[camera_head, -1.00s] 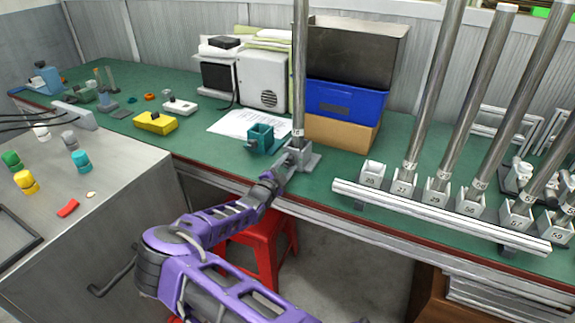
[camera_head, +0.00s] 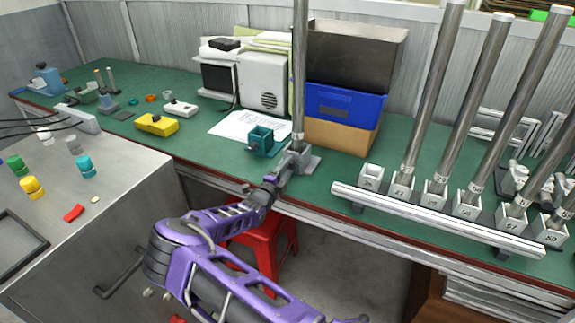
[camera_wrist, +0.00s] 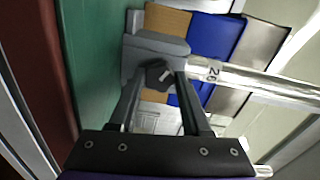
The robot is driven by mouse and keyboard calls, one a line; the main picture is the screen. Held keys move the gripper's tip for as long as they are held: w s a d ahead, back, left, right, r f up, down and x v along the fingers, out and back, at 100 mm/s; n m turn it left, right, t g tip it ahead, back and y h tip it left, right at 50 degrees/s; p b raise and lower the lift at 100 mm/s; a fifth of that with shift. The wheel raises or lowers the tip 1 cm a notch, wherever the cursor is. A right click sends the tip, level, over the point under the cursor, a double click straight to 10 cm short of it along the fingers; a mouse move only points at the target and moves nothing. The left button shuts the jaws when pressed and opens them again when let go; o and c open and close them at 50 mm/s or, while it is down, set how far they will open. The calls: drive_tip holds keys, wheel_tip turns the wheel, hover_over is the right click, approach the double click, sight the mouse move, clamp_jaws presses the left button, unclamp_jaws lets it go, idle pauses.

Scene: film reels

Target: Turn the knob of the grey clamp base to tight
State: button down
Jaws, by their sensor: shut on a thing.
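The grey clamp base (camera_head: 309,162) stands on the green bench near its front edge, with a tall metal pole (camera_head: 299,75) upright in it. In the wrist view the clamp base (camera_wrist: 150,47) shows its dark knob (camera_wrist: 157,74) facing me, with a light mark on it. My gripper (camera_head: 292,160) reaches the front of the base. In the wrist view my gripper (camera_wrist: 155,83) has its two fingers on either side of the knob, shut on it. The pole (camera_wrist: 260,82) carries a label reading 26 and runs to the right there.
A teal clamp (camera_head: 261,141) stands just left of the base. A blue bin (camera_head: 345,102) and an orange box (camera_head: 340,134) are stacked behind. A rack with several poles (camera_head: 440,215) lies to the right. A red stool (camera_head: 262,245) is below the bench.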

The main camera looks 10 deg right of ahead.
drive_tip(key=m+p, duration=0.1)
drive_tip(key=m, duration=0.2)
drive_tip(key=shift+m, duration=0.4)
drive_tip(key=m+p, duration=0.1)
drive_tip(key=m, duration=0.2)
drive_tip(key=shift+m, duration=0.3)
drive_tip(key=m, duration=0.3)
drive_tip(key=shift+m, duration=0.4)
drive_tip(key=m+p, duration=0.1)
drive_tip(key=m, duration=0.7)
drive_tip(key=shift+p, duration=0.35)
drive_tip(key=m, duration=0.3)
drive_tip(key=shift+m, duration=0.3)
drive_tip(key=m+p, duration=0.1)
drive_tip(key=m, duration=0.3)
drive_tip(key=shift+m, duration=0.3)
drive_tip(key=shift+m+p, duration=0.35)
drive_tip(key=shift+m, duration=1.15)
